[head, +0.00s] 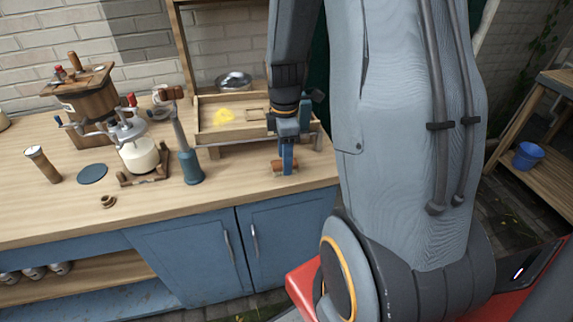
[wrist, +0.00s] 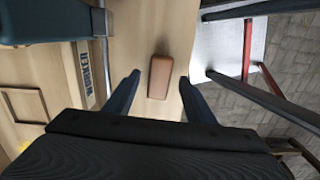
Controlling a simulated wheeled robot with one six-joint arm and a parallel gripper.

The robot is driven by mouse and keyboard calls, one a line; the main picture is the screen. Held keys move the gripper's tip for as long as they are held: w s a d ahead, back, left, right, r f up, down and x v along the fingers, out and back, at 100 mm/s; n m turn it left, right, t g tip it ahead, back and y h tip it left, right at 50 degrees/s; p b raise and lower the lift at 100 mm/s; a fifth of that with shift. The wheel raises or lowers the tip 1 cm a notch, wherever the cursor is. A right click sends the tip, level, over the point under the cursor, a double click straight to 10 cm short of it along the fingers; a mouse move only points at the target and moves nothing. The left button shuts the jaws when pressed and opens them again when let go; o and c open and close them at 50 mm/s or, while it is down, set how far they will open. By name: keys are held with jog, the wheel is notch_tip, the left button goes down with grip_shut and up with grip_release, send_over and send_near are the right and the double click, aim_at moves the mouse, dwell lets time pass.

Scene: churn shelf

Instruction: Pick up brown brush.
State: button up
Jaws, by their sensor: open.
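The brown brush (wrist: 160,76) shows in the wrist view as a small rounded brown block on the light wood counter. It lies between the two dark blue fingers of my gripper (wrist: 159,82), with a gap on each side. The fingers are apart and hold nothing. In the head view my gripper (head: 287,160) points down over the front right of the counter, and the brush (head: 277,166) shows beside the fingertips, partly hidden by them. I cannot see bristles. How high the fingertips are above the counter is hard to tell.
A wooden tray (head: 206,137) with yellow stuff stands behind my gripper. The counter's front edge is close to the brush.

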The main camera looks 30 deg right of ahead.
jog(key=shift+f, duration=1.25)
jog(key=c, duration=1.2)
jog(key=shift+o, duration=0.2)
jog(key=shift+r+b, duration=0.75)
jog(key=shift+r, duration=4.25)
jog(key=shift+o, duration=1.2)
jog(key=shift+a, duration=0.1)
jog(key=shift+c, duration=0.5)
